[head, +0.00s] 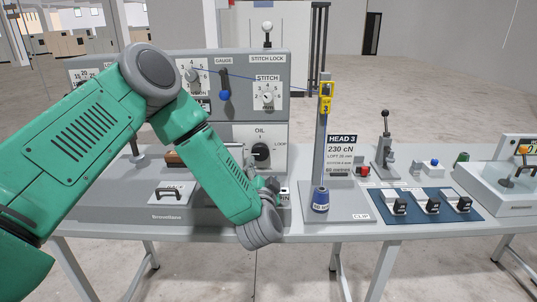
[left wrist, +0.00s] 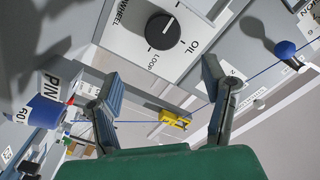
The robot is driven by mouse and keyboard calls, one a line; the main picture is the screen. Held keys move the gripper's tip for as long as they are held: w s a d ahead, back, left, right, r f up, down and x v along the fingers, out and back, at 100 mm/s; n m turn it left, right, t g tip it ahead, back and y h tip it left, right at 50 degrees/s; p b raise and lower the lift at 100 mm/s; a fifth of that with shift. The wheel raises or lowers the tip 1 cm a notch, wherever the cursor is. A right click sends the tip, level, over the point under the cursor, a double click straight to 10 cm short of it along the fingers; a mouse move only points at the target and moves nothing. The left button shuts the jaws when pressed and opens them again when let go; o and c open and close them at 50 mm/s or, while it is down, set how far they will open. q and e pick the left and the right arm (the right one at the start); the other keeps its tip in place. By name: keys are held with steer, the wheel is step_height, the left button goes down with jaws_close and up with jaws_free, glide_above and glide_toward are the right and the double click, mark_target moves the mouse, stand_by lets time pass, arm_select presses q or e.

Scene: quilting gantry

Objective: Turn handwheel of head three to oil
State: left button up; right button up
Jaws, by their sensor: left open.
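A black round knob (head: 261,152) sits on a white plate (head: 279,133) marked OIL and LOOP, on the front of the grey machine. In the left wrist view the knob (left wrist: 163,31) is upper centre, with OIL, LOOP and part of a word ending in WHEEL around it. A pale mark on it seems to point away from LOOP. My left gripper (head: 262,183) is just below the knob in the head view, partly hidden by its own wrist. In the left wrist view its two fingers (left wrist: 161,82) are apart and empty, not touching the knob. My right gripper is out of view.
A HEAD 3 sign (head: 342,150) stands right of the machine, beside a post with a yellow tag (head: 326,96) and a blue cone (head: 320,199). A blue-knobbed gauge lever (head: 224,95) and a stitch dial (head: 267,97) are above. A lever (head: 385,140) stands further right.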

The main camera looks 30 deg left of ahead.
mark_target(259, 155)
arm_select(q)
steer(key=x, duration=0.3)
steer(key=a+x, duration=0.1)
steer(key=x, duration=0.3)
steer(key=s+x, duration=0.1)
steer(key=x, duration=0.2)
steer(key=shift+w+a+f+p, duration=0.2)
steer(key=shift+a+f+p, duration=0.1)
steer(key=shift+a+f, duration=0.1)
steer(key=shift+w+r, duration=0.1)
steer(key=shift+w, duration=0.15)
steer(key=shift+w+d+r, duration=0.1)
steer(key=shift+d+r, duration=0.05)
steer(key=shift+d, duration=0.25)
steer(key=shift+a, duration=0.2)
steer(key=c, duration=1.2)
steer(key=shift+o, duration=0.2)
steer(key=shift+a, duration=0.1)
